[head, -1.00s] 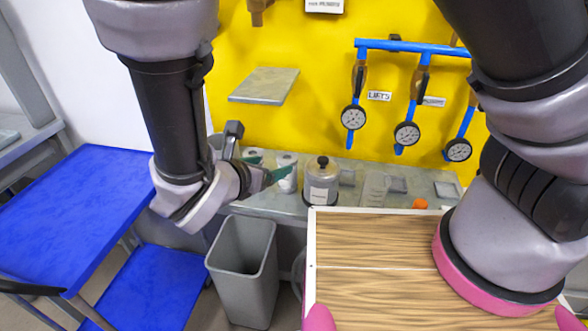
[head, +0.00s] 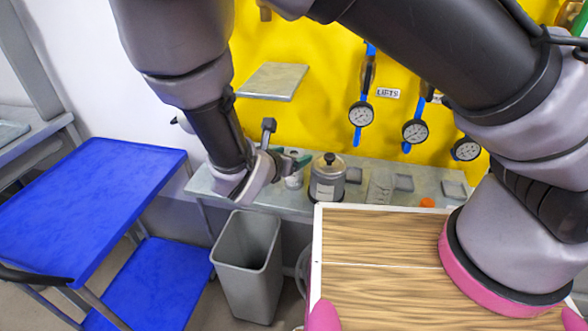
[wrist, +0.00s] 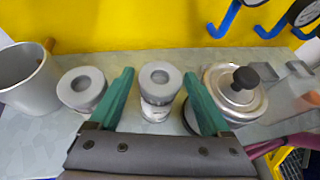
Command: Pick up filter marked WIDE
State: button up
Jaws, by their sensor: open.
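Two grey cylindrical filters with round holes in their tops stand on the bench. One filter (wrist: 158,84) is between the green fingers of my gripper (wrist: 159,76) in the wrist view, with a pale label on its front that is too small to read. The other filter (wrist: 82,88) stands just left of the left finger, its front partly hidden. I cannot tell which is marked WIDE. My gripper is open, with a gap on either side of the middle filter. In the head view my gripper (head: 294,158) is over the bench and partly covers a filter (head: 294,181).
A lidded metal pot (wrist: 234,92) stands close to the right finger. A grey cup (wrist: 28,78) is at the left. The grey bench (head: 372,188) also carries small trays. A grey bin (head: 248,265) stands below, and a blue cart (head: 90,195) is at left.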

grip_shut()
